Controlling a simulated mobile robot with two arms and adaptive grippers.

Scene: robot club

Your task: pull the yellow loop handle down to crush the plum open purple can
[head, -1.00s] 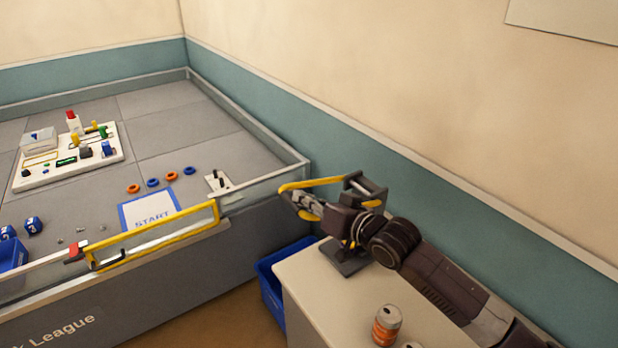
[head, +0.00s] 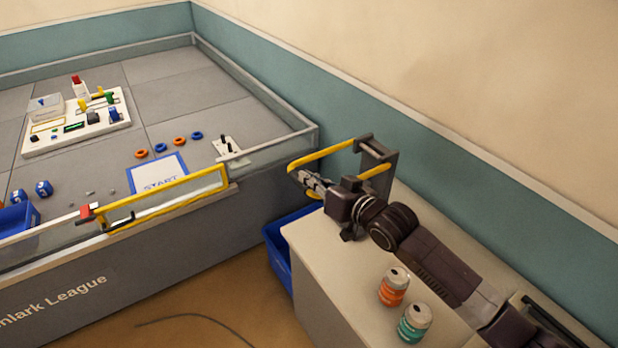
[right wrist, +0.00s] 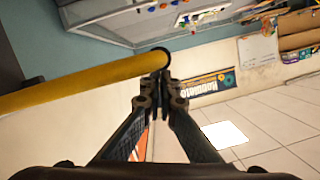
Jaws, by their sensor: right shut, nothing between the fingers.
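The yellow loop handle (head: 320,154) juts left from a grey crusher frame (head: 376,158) on the cabinet, its free end sloping down. My right gripper (head: 304,181) is shut and empty, its fingertips at the loop's free end. In the right wrist view the handle's thick yellow bar (right wrist: 85,85) runs from the left edge to just above the shut fingertips (right wrist: 160,82). I cannot tell whether they touch. I see no purple can; my right arm hides the lower crusher. My left gripper is not in view.
An orange can (head: 394,289) and a teal can (head: 413,325) stand on the cabinet (head: 335,262) in front of my right arm. A blue bin (head: 279,258) sits beside the cabinet. The walled game table (head: 190,125) is at the left, the wall behind.

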